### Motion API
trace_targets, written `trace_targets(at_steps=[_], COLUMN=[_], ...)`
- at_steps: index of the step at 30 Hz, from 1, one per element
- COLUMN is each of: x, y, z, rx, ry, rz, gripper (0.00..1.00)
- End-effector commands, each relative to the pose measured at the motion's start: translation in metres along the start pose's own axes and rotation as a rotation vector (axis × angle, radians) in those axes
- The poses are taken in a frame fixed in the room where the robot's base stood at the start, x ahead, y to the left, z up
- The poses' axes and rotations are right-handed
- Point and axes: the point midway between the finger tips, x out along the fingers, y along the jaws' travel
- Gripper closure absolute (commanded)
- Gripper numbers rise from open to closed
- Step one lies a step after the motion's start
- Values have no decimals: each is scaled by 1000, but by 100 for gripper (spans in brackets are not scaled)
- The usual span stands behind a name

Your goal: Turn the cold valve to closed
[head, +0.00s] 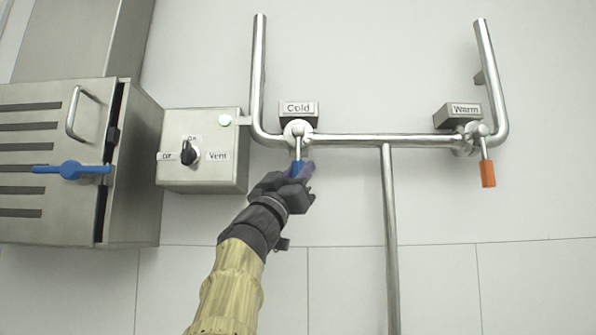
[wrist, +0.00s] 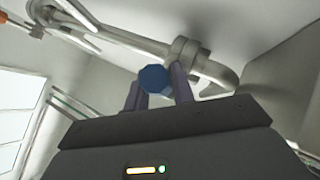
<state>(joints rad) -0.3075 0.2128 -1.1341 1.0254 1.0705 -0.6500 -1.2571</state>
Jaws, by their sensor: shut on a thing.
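The cold valve's blue handle (head: 297,169) hangs down from its round pivot on the pipe, below the box labelled "Cold" (head: 298,108). The handle's stem points nearly straight down. My gripper (head: 303,172) is at the handle's lower end, shut on it. In the wrist view the handle's blue end (wrist: 153,79) sits between the two fingers of my gripper (wrist: 158,88). The fingers hide part of the handle.
The warm valve's orange handle (head: 487,174) hangs down at the right under the "Warm" label (head: 462,110). A metal pipe (head: 389,240) runs down between the valves. A switch box (head: 203,150) and a cabinet with a blue lever (head: 70,170) stand left.

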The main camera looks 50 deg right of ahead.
Motion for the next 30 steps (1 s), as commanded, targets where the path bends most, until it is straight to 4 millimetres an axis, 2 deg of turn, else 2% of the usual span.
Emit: trace_targets(at_steps=[5,6,9,20,25,30], x=[0,0,0,-3,-18,-42], y=[-1,-1,-1,0,0,-1], z=[0,0,0,0,2,4], rx=[5,5,4,3,7,9], ry=[0,0,0,1,0,-1], rz=[-2,-2,-1,0,-2,-3], gripper=[100,70,54,54,54,54])
